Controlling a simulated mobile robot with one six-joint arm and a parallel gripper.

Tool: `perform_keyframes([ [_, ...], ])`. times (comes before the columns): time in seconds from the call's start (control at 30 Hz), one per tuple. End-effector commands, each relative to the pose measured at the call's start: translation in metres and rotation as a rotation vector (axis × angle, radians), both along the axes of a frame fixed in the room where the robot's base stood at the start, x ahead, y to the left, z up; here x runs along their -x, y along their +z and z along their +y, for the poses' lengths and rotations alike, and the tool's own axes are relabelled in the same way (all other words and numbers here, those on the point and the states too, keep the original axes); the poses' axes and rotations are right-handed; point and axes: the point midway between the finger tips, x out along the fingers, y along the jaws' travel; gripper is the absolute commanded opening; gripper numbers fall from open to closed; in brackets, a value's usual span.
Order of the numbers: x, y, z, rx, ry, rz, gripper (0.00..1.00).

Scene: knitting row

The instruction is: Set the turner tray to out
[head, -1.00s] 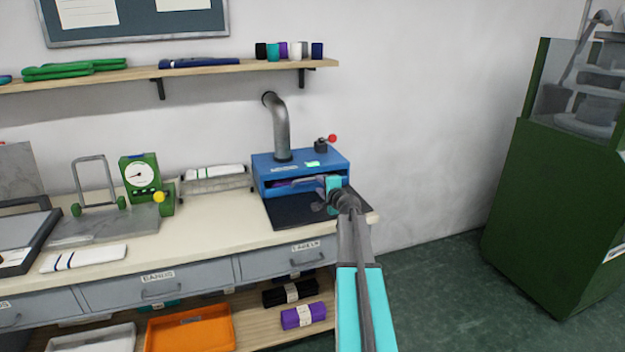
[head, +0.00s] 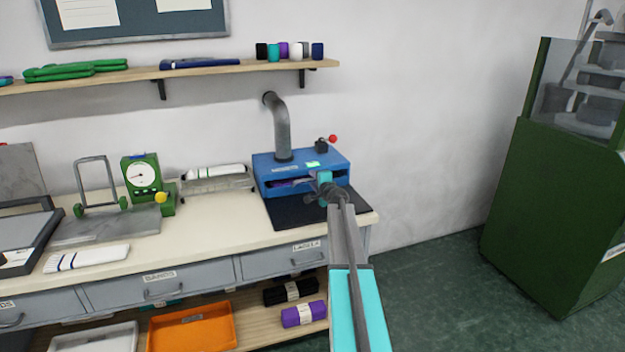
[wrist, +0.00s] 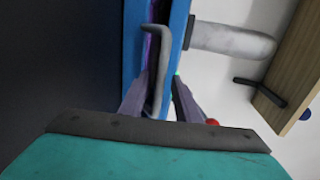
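The turner is a blue box (head: 270,163) at the right end of the bench, with a grey pipe, a lit green patch and a red-knobbed lever on top. Something purple (head: 285,183) shows inside its front slot; the tray itself is hard to make out. In the wrist view, a grey bent handle (wrist: 162,60) stands out from the turner's blue front (wrist: 176,40). My gripper (head: 320,180) is at the right part of this front. Its fingers (wrist: 164,82) are apart, one on each side of the handle. Contact with the handle cannot be told.
A dark mat (head: 290,213) lies before the turner. A rack with a white roll (head: 215,172) and a green dial gauge (head: 142,172) stand to its left. A shelf (head: 220,70) hangs above. The floor right of the bench is clear up to a green machine (head: 555,210).

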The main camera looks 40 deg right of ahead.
Motion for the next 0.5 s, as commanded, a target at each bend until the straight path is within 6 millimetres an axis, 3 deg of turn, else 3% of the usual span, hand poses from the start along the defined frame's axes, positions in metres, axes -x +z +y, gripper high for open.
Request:
perform_keyframes([
  [0.2,-0.0114,-0.0025,-0.0038,-0.001,0.001,0.001,0.29],
  [0.5,-0.0128,-0.0034,-0.0044,0.0,0.0,0.0,0.29],
])
